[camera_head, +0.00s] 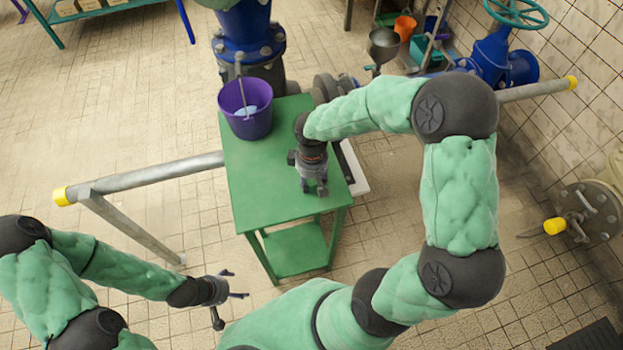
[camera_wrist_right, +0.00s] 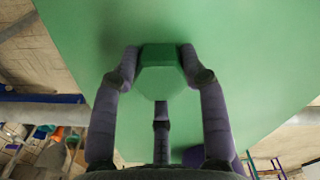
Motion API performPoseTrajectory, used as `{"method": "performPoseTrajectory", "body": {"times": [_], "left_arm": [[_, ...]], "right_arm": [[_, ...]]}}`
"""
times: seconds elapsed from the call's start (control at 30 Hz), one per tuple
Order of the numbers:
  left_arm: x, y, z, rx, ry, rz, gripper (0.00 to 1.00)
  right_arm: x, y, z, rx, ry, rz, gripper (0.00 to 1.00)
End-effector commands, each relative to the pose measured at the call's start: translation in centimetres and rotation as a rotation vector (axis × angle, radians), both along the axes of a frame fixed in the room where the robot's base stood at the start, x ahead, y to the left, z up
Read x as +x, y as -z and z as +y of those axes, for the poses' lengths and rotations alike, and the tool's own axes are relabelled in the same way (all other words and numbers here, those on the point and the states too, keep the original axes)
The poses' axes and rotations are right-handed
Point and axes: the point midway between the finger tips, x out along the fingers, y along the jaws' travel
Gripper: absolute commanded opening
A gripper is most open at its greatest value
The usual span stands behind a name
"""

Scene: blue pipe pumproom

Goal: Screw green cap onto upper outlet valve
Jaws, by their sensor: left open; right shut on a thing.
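My right gripper (camera_head: 314,188) points down over the green table (camera_head: 260,190). In the right wrist view, the gripper's fingers (camera_wrist_right: 160,68) are shut on a green six-sided cap (camera_wrist_right: 162,75). I cannot tell whether the cap touches the tabletop; in the head view the gripper hides it. My left gripper (camera_head: 228,298) is open and empty, low at the left, apart from the table. A flanged fitting (camera_head: 598,212) with a yellow-ended part (camera_head: 555,226) stands by the right wall. I cannot tell which fitting is the upper outlet valve.
A purple bucket (camera_head: 246,122) stands on the table's back left. A grey pipe (camera_head: 150,174) with a yellow end runs left of the table. Blue pipework (camera_head: 490,58) with a teal handwheel (camera_head: 516,12) is at the back right. Open tiled floor lies left.

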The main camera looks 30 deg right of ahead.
Motion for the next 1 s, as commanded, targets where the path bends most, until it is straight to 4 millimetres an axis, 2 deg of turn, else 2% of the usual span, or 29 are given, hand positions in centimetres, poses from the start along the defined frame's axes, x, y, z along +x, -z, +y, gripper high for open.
{"method": "performPoseTrajectory", "body": {"times": [0.03,0.6,1.0], "left_arm": [[0.0,-0.6,0.0,0.0,0.0,0.0,0.78],[0.0,-4.5,0.0,0.0,0.0,0.0,0.78],[0.0,-4.4,0.0,0.0,0.0,0.0,0.78]], "right_arm": [[-0.5,-0.1,0.1,0.0,-0.005,0.016,0.11],[-0.2,-5.4,0.0,-0.001,-0.001,0.005,0.11],[-0.1,-5.4,0.0,0.0,0.0,0.004,0.11]]}}
